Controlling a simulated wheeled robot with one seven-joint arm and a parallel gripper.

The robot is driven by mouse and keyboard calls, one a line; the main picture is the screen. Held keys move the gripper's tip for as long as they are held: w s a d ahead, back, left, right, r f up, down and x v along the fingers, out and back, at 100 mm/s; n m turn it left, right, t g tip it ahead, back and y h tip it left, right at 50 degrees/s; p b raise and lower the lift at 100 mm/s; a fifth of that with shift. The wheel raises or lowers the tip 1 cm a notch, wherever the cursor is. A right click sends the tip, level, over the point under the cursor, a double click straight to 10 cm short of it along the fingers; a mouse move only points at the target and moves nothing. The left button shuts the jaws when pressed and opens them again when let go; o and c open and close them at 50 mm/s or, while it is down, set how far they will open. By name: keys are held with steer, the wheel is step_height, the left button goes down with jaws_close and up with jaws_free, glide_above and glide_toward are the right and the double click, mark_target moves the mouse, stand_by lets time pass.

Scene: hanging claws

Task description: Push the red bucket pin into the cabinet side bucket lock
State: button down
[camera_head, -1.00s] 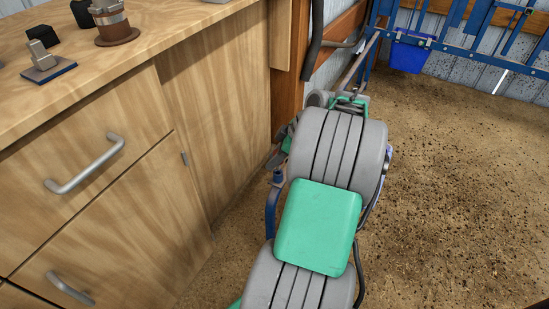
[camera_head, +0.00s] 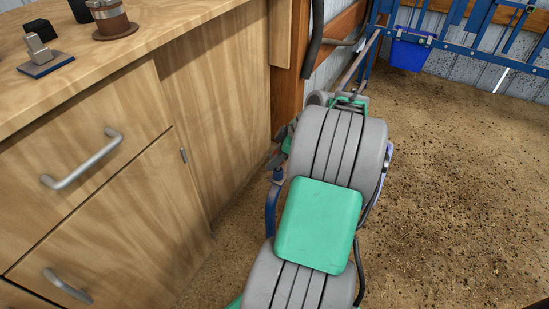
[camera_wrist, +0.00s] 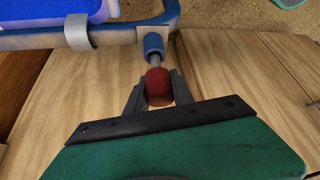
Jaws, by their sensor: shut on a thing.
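The red bucket pin (camera_wrist: 157,82) is a short red knob in the wrist view. My gripper (camera_wrist: 159,90) is shut on it, with one dark finger on each side. A grey metal rod (camera_wrist: 154,62) runs from the knob up to a blue cylindrical lock (camera_wrist: 152,45) on a blue tube frame. How deep the rod sits in the lock is hidden. A blue bucket (camera_wrist: 60,11) is at the upper left, beside the tube. In the head view, my gripper (camera_head: 274,158) is partly hidden behind my arm, close to the cabinet side, and the pin cannot be made out.
The wooden cabinet (camera_head: 100,210) with metal handles stands at the left, its side panel close to my gripper. Several small parts sit on its top. A blue gate (camera_head: 470,45) with another blue bucket (camera_head: 408,54) stands at the back. The dirt floor (camera_head: 460,190) at right is clear.

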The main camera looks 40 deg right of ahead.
steer(key=shift+f+b, duration=1.1)
steer(key=shift+f, duration=0.5)
steer(key=c, duration=1)
jaws_free()
steer(key=p+v, duration=0.4)
steer(key=v, duration=0.4)
steer(key=w+a+r+m+g+h+p, duration=0.1)
steer(key=w+a+r+p, duration=0.1)
steer(key=a+r+p, duration=0.7)
steer(key=w+a+r+m+g+p, duration=0.1)
steer(key=w+a+r+p, duration=0.2)
steer(key=a+r+p, duration=0.5)
steer(key=s+a+r+m+p, duration=0.1)
steer(key=s+a+r+p, duration=0.1)
steer(key=a+r+p, duration=0.2)
steer(key=s+a+r+m+h+p, duration=0.1)
steer(key=s+a+r+m+p, duration=0.1)
steer(key=r+p, duration=0.4)
steer(key=s+a+r+m+h+p, duration=0.1)
steer(key=s+a+r+p, duration=0.3)
steer(key=r, duration=0.6)
steer(key=shift+a+r+m+p, duration=0.15)
steer(key=shift+a+m+p, duration=0.1)
steer(key=shift+a+p, duration=0.3)
steer(key=shift+a+r+m+p, duration=0.2)
steer(key=shift+a+m+p, duration=0.05)
steer(key=shift+a+p, duration=0.3)
